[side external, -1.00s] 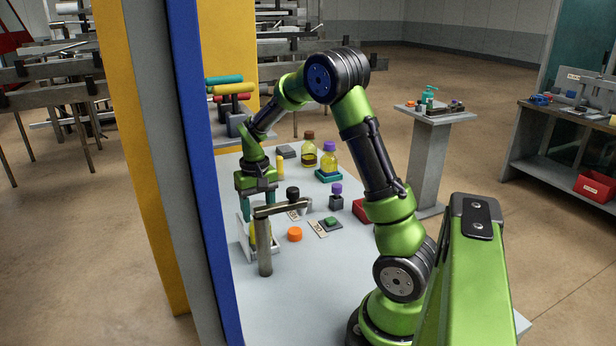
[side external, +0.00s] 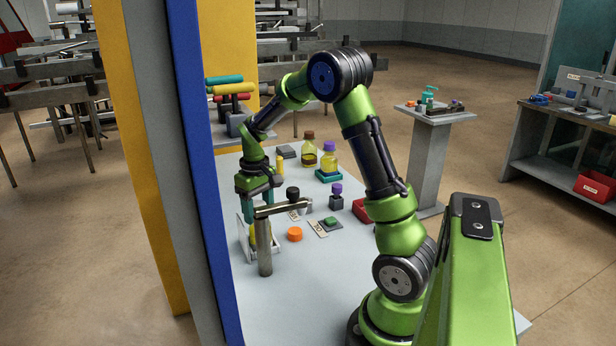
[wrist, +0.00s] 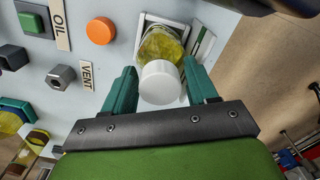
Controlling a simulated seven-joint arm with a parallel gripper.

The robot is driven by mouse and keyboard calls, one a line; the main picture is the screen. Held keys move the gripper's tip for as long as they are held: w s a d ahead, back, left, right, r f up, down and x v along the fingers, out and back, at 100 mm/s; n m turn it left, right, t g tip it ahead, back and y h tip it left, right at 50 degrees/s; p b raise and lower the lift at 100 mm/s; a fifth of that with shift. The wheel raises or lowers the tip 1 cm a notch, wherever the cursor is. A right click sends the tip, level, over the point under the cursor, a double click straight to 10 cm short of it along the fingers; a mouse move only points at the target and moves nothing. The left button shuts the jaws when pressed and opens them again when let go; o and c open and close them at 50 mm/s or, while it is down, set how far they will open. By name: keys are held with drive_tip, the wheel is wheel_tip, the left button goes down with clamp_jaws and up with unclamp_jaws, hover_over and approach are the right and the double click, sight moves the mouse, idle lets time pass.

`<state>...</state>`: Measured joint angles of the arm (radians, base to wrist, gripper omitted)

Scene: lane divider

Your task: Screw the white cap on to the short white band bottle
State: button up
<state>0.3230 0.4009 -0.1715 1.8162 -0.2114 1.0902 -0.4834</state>
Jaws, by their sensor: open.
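The white cap (wrist: 160,83) sits between the two teal fingers of my gripper (wrist: 159,68) in the wrist view. The fingers are open, with a gap on each side of the cap. The cap lines up with the top of a bottle of yellow liquid (wrist: 163,43); I cannot tell whether it is threaded on. The bottle stands in a white holder (wrist: 202,46). In the side view my gripper (side external: 262,204) points down above the bottle, which is mostly hidden behind a grey post. No band on the bottle can be made out.
The grey post with its crossbar (side external: 264,252) stands close to my gripper. A tall striped divider (side external: 190,150) borders the left side.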

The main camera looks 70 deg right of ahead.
drive_tip(key=shift+n, duration=0.9)
drive_tip(key=shift+n, duration=0.8)
drive_tip(key=shift+n, duration=0.9)
